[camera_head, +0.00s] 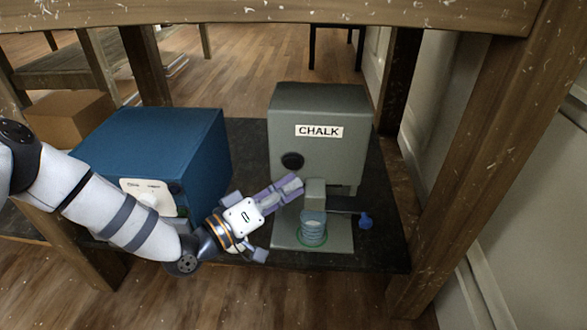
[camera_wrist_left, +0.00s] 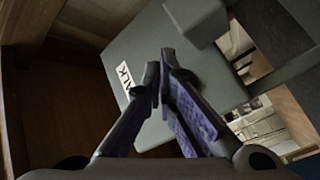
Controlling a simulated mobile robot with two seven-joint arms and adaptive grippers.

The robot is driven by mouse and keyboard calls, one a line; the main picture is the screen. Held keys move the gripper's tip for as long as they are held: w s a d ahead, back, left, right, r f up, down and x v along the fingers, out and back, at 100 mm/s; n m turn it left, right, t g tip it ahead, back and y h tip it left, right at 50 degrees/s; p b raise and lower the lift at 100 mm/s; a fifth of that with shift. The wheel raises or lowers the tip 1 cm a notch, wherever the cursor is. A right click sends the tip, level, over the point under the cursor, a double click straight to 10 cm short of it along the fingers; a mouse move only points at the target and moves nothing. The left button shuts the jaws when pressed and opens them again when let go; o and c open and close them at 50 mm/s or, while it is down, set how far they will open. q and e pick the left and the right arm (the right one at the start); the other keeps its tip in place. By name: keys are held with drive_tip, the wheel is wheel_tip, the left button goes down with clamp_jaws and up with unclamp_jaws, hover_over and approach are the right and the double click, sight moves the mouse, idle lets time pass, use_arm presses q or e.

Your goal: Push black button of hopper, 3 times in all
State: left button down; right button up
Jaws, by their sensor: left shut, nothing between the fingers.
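The hopper (camera_head: 345,160) is a grey box with a white CHALK label, standing on a dark shelf. Its round black button (camera_head: 292,161) is on the front face, below and left of the label. My left gripper (camera_head: 293,185) is shut and empty, its purple-padded fingers pointing at the hopper just below the button in the head view. Whether the tips touch the face I cannot tell. In the left wrist view the shut fingertips (camera_wrist_left: 160,76) lie in front of the hopper's grey face (camera_wrist_left: 195,85), beside the label; the button does not show there. My right gripper is out of view.
A bluish cup (camera_head: 313,229) stands under the hopper's spout on a grey base plate (camera_head: 340,242). A lever with a blue knob (camera_head: 366,220) sticks out to the right. A blue box (camera_head: 165,145) stands left, partly behind my arm. A table edge (camera_head: 300,13) crosses above.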

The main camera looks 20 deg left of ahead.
use_arm(q)
drive_tip(key=shift+w+a+r, duration=0.1)
drive_tip(key=shift+w+a, duration=0.1)
drive_tip(key=shift+w, duration=0.55)
drive_tip(key=shift+w, duration=0.1)
idle(0.8)
drive_tip(key=shift+w+a, duration=0.1)
drive_tip(key=shift+w, duration=0.15)
drive_tip(key=shift+w+a+b, duration=0.1)
drive_tip(key=shift+w+b, duration=0.25)
drive_tip(key=shift+w, duration=0.05)
idle(0.7)
drive_tip(key=shift+s, duration=0.1)
drive_tip(key=shift+s+d+p, duration=0.2)
drive_tip(key=shift+s+p, duration=0.25)
drive_tip(key=shift+s, duration=0.25)
